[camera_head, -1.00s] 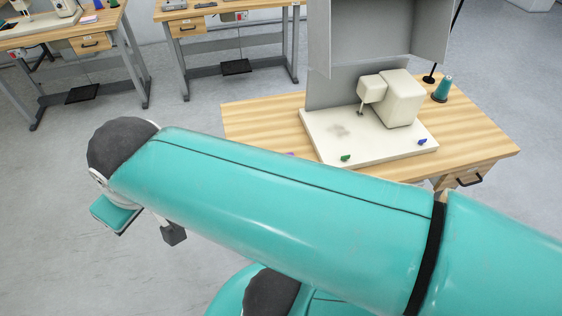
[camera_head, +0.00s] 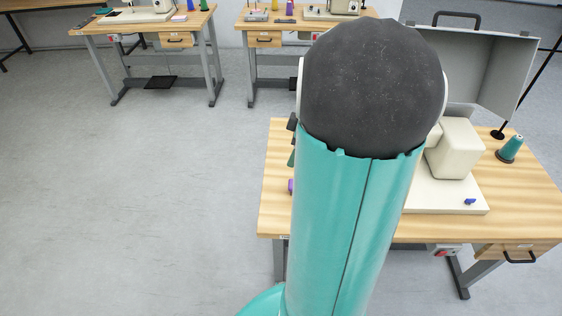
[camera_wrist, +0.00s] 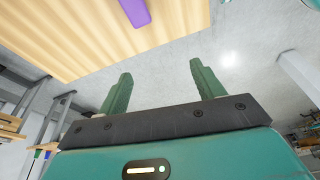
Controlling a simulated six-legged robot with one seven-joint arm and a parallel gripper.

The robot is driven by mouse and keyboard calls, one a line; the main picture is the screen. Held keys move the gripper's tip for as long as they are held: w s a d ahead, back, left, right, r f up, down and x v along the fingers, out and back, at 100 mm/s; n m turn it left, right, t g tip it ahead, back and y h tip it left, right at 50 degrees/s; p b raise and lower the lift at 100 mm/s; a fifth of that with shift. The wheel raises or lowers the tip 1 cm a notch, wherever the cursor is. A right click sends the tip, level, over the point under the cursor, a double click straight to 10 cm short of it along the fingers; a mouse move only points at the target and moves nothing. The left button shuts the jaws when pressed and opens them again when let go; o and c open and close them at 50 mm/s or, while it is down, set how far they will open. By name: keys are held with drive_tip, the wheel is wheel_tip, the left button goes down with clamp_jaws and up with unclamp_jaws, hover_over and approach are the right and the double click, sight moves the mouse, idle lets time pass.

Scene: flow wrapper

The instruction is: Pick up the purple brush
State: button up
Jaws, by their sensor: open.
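The purple brush (camera_wrist: 135,11) lies on the wooden tabletop, near its edge, at the top of the wrist view; its upper end is cut off by the frame. In the head view a small purple bit (camera_head: 291,186) shows at the left side of my arm, which hides the rest. My gripper (camera_wrist: 161,69) has its two green fingers spread apart with nothing between them. The fingers point toward the table edge, and the brush is apart from them, above and to the left of the right finger in the wrist view.
The wooden table (camera_head: 275,205) carries a cream machine (camera_head: 455,150) on a pale base, a small blue item (camera_head: 469,201) and a teal cone (camera_head: 510,150). A grey open lid (camera_head: 480,62) stands behind. Other workbenches stand at the back; the floor at left is clear.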

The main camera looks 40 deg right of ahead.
drive_tip(key=s+d+f+n, duration=0.1)
drive_tip(key=s+d+f, duration=0.45)
drive_tip(key=d, duration=0.25)
drive_tip(key=shift+n+t+y, duration=0.3)
drive_tip(key=shift+t+y, duration=0.1)
drive_tip(key=shift+y, duration=0.1)
drive_tip(key=x, duration=0.6)
drive_tip(key=d+x, duration=0.1)
drive_tip(key=x, duration=0.2)
drive_tip(key=shift+w+f, duration=0.2)
drive_tip(key=shift+f, duration=0.15)
drive_tip(key=x, duration=0.4)
drive_tip(key=shift+s+a+f, duration=0.15)
drive_tip(key=shift+a, duration=0.1)
drive_tip(key=shift+a+f, duration=0.1)
drive_tip(key=shift+f, duration=0.2)
drive_tip(key=shift+f, duration=0.25)
drive_tip(key=c, duration=1.2)
